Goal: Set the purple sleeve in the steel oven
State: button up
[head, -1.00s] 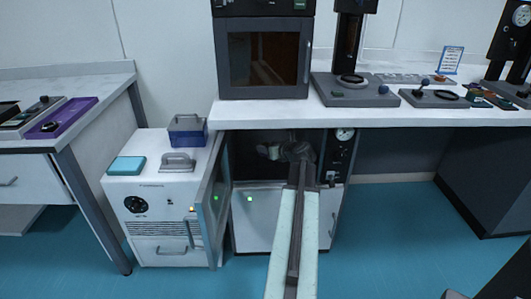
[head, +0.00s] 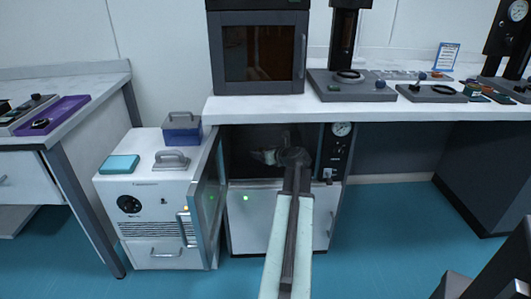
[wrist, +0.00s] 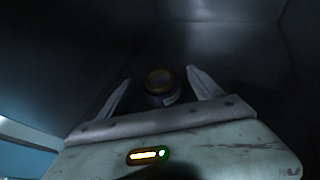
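A low oven (head: 250,215) with a light front stands under the bench, its glass door (head: 207,200) swung open to the left. My arm reaches into its dark chamber. My gripper (wrist: 159,74) is inside, with its two pale fingers spread apart. In the wrist view a small dark purple cylinder (wrist: 158,97) with a yellowish-brown top and a pale label stands upright between and just beyond the fingers; it looks like the purple sleeve. Dark gaps show between it and both fingers. Its base is hidden by my gripper body. The head view does not show it clearly.
A second oven (head: 258,55) with a shut dark door stands on the bench (head: 400,110). A white unit (head: 150,205) beside the open door carries a blue box (head: 182,135) and a teal block (head: 119,164). A purple tray (head: 58,115) lies on the left table.

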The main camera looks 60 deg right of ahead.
jog(key=shift+r+p, duration=0.3)
jog(key=shift+r, duration=0.05)
jog(key=p+v, duration=0.4)
jog(key=v, duration=0.6)
jog(key=shift+s+a+r, duration=0.2)
jog(key=shift+s+a, duration=0.05)
jog(key=shift+s, duration=0.05)
jog(key=shift+s+a, duration=0.15)
jog(key=shift+s, duration=0.4)
